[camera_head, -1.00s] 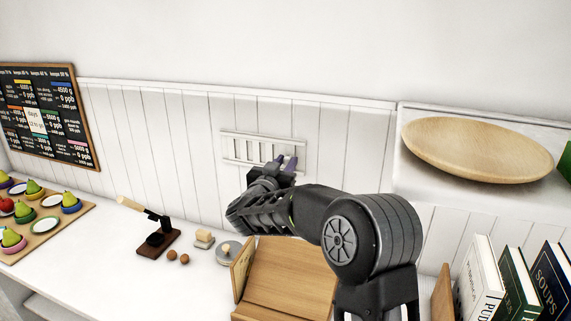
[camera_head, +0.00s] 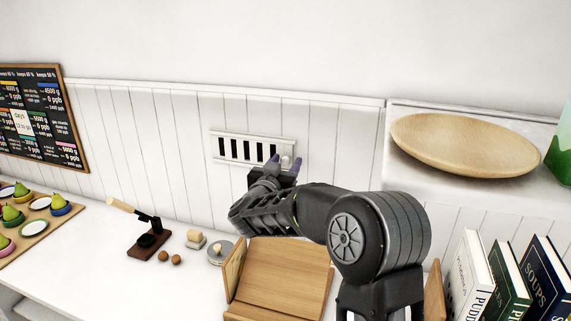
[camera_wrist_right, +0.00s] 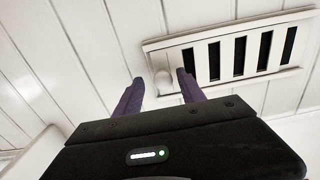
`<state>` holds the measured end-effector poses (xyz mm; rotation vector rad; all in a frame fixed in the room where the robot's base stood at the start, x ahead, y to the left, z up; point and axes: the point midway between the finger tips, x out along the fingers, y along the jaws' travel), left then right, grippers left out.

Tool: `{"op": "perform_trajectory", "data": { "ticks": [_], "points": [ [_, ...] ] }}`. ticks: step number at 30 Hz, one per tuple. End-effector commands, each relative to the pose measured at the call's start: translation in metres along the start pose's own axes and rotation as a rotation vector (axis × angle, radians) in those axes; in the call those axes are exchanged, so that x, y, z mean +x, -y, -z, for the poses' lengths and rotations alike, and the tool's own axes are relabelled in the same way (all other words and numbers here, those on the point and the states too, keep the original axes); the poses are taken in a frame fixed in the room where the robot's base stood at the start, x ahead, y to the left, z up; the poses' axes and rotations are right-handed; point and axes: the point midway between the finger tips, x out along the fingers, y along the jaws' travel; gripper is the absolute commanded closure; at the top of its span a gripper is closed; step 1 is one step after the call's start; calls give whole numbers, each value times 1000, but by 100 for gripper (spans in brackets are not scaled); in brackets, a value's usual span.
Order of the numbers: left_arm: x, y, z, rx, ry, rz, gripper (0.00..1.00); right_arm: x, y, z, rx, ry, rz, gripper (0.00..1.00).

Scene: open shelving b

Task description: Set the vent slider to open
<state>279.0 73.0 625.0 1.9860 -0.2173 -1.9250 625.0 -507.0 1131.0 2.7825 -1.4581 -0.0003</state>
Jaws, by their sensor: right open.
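The white vent (camera_head: 214,147) is on the panelled wall, and its slots show dark. It also shows in the right wrist view (camera_wrist_right: 254,83), with dark slots to the right of its round white knob (camera_wrist_right: 163,78). The knob (camera_head: 286,161) is at the vent's right end in the head view. My right gripper (camera_head: 283,169) is in front of that end. In the wrist view its open purple fingers (camera_wrist_right: 159,91) stand on either side of the knob's line, with a gap around it; contact does not show. My left gripper is not in view.
Below are a wooden stand (camera_head: 285,270), a black-and-wood tool (camera_head: 150,238) and small items on the white counter (camera_head: 110,262). A wooden plate (camera_head: 465,145) lies on the shelf at right, above books (camera_head: 505,275). The wall around the vent is clear.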

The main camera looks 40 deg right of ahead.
Motion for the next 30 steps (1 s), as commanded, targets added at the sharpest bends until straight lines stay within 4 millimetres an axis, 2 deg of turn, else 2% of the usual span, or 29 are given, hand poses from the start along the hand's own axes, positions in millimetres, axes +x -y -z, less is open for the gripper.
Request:
{"op": "perform_trajectory", "data": {
  "ticks": [7, 18, 22, 30],
  "points": [
    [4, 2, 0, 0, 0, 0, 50, -15, 1, 0, 1, 0, 2, 53],
    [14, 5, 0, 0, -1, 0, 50, -71, 0, -1, 0, 0, 1, 53],
    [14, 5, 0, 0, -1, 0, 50, -78, 0, -1, -1, 0, -1, 53],
    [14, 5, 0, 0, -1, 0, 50, -78, 0, 0, -1, 0, -1, 53]
  ]
}}
